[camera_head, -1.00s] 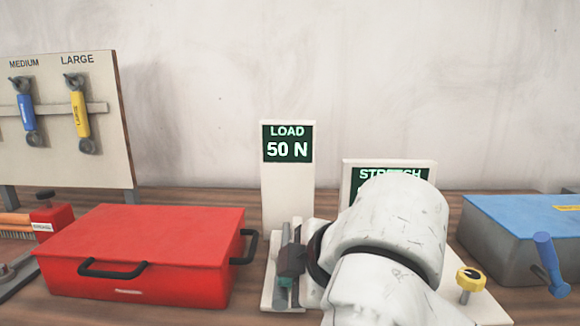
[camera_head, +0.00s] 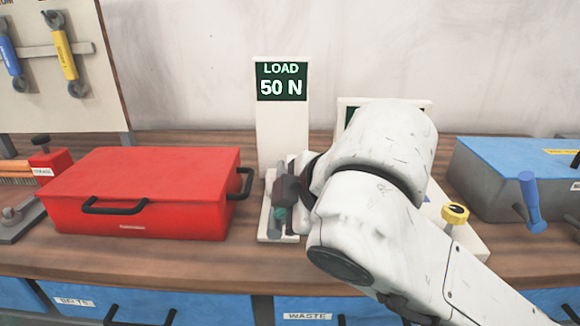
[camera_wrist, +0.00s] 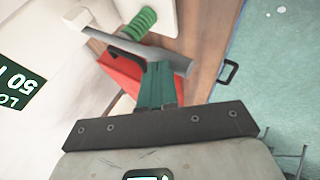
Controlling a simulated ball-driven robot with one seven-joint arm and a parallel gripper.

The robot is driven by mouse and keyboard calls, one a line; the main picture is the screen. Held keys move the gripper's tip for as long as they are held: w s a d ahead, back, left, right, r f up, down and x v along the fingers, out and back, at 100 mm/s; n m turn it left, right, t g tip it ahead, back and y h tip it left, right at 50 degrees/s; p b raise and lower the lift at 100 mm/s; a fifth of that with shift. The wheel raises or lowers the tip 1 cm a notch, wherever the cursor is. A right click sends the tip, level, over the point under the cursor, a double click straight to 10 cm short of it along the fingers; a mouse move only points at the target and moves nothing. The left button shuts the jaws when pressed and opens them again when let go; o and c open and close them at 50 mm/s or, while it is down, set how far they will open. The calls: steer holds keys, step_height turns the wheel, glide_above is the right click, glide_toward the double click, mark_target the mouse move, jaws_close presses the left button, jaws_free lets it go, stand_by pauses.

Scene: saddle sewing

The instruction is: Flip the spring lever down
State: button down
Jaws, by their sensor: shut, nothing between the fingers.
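The lever appears as a grey bar (camera_wrist: 140,51) crossing in front of my fingers in the wrist view. A green coil spring (camera_wrist: 138,25) lies just beyond it, beside a white block. My gripper (camera_wrist: 156,72) has its teal fingers together, with the tips at or touching the bar; contact is not certain. My arm hides much of this fixture, and the spring is not clear there.
A red case (camera_head: 145,190) with black handles stands close to the left of the fixture. A yellow knob (camera_head: 455,214) and a blue-lidded box (camera_head: 515,160) with a blue crank are to the right. Blue drawers run below the bench's front edge.

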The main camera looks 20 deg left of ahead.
steer(key=r+p+v, duration=0.1)
steer(key=p+v, duration=0.1)
steer(key=v, duration=1)
steer(key=shift+w+r+p, duration=0.2)
steer(key=shift+p, duration=0.15)
steer(key=shift+a, duration=0.1)
steer(key=d+f+m+t+h+p, duration=0.1)
steer(key=d+f+m+p, duration=0.5)
steer(key=d+f+m, duration=1.2)
steer(key=s+d+f+m+g+h+p, duration=0.1)
steer(key=s+d+f+h, duration=0.1)
steer(key=s+d+f, duration=0.3)
steer(key=s+d+f+m+g+h+p, duration=0.1)
steer(key=s+d+f+m+g+h, duration=0.1)
steer(key=s+d+f, duration=0.4)
steer(key=s+d+f+m+g+h+p, duration=0.1)
steer(key=s+d+f, duration=0.4)
steer(key=s, duration=0.9)
steer(key=shift+d+f+m+g+h, duration=0.2)
steer(key=shift+f+m+g+h, duration=0.35)
steer(key=shift+f, duration=0.3)
